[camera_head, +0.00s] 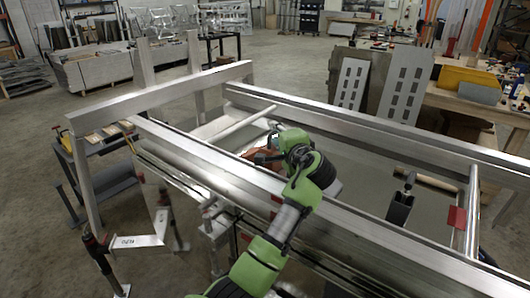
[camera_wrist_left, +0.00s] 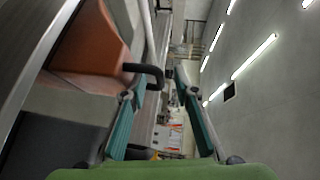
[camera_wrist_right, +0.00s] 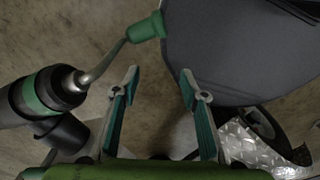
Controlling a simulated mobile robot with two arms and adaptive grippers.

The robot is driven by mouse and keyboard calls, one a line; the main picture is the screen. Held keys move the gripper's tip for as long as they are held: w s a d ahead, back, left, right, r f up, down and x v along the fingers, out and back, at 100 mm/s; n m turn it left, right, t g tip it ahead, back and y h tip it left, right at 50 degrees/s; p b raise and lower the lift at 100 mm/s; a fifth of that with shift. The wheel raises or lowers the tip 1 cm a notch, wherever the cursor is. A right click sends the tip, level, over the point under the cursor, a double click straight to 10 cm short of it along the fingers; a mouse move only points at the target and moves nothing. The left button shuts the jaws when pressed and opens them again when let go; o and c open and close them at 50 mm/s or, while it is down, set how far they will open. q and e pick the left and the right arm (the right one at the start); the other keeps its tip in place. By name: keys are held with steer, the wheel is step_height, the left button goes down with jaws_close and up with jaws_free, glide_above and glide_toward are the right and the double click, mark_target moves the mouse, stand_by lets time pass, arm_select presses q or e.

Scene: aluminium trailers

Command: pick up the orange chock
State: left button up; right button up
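The orange chock (camera_head: 258,156) sits inside the trailer frame in the head view, beside the near rail and partly hidden by my left gripper (camera_head: 272,142). In the left wrist view the chock (camera_wrist_left: 92,45) fills the upper left, with a black bent handle (camera_wrist_left: 150,70) reaching toward the fingers. My left gripper (camera_wrist_left: 160,74) is open. The handle's end lies at the left finger's tip, partly in the gap; I cannot tell whether they touch. My right gripper (camera_wrist_right: 160,76) is open and empty in the right wrist view, and out of the head view.
The near aluminium rail (camera_head: 220,172) runs under my left arm, with the far rail (camera_head: 345,122) behind it. A crossbar (camera_head: 235,129) lies left of the chock. A black bracket (camera_head: 400,208) and a red piece (camera_head: 456,217) are to the right.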

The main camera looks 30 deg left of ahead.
steer(key=shift+s+a, duration=0.1)
steer(key=shift+a, duration=0.05)
arm_select(q)
steer(key=shift+d, duration=0.1)
jaws_close()
steer(key=shift+r, duration=0.15)
arm_select(e)
steer(key=shift+s, duration=0.2)
arm_select(q)
steer(key=shift+r, duration=0.1)
arm_select(e)
steer(key=shift+r, duration=0.1)
